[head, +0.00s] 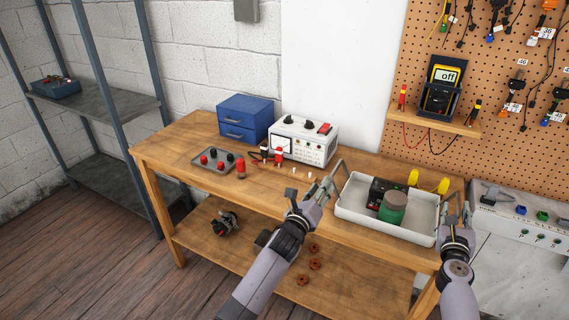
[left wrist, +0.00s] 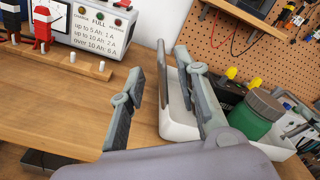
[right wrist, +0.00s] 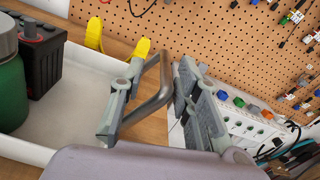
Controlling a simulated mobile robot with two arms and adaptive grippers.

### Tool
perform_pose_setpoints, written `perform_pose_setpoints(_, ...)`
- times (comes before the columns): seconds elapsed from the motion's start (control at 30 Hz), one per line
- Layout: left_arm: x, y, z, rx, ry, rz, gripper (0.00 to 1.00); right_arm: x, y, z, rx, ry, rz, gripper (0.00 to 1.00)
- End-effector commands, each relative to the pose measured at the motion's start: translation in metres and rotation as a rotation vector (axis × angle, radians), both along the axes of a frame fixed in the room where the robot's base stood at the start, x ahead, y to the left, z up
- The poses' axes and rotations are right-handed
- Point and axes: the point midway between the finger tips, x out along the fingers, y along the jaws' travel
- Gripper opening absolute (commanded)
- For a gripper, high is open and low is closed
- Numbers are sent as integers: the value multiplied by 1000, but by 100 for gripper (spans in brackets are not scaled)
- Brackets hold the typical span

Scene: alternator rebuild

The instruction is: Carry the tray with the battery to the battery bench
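The white tray (head: 358,212) stands on the wooden bench, with a grey bar handle at each end. It holds the black battery (head: 378,190) with red on top and a green jar (head: 393,207) with a brown lid; both also show in the right wrist view. My left gripper (head: 321,188) is open at the tray's left handle (left wrist: 162,72), which stands between its fingers with gaps. My right gripper (head: 455,214) is open at the right handle (right wrist: 157,92), which passes between its fingers. I cannot tell whether either handle is touched.
A charger (head: 303,140), blue drawers (head: 245,118) and a grey tray of terminals (head: 213,160) stand on the bench (head: 185,140). Yellow clamps (head: 443,186) lie behind the tray. A grey unit (head: 510,215) adjoins at right. A metal shelf (head: 95,108) stands left; the floor before it is free.

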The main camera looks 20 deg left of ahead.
Motion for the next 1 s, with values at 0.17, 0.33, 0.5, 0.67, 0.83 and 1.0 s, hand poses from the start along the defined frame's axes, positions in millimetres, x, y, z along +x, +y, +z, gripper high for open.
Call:
perform_pose_setpoints(0.17,0,0,0,0,0,0,30,-21,-3,0,-2,-5,-6,30)
perform_pose_setpoints(0.33,0,0,0,0,0,0,30,-35,-1,0,-3,-4,-5,30)
perform_pose_setpoints(0.5,0,0,0,0,0,0,30,-52,0,0,-7,-3,-4,30)
perform_pose_setpoints(0.67,0,0,0,0,0,0,30,-60,2,0,-6,-2,-4,30)
perform_pose_setpoints(0.83,0,0,0,0,0,0,30,-61,2,0,-5,-1,-3,30)
perform_pose_setpoints(1.0,0,0,0,0,0,0,30,-61,2,0,-5,-1,-3,30)
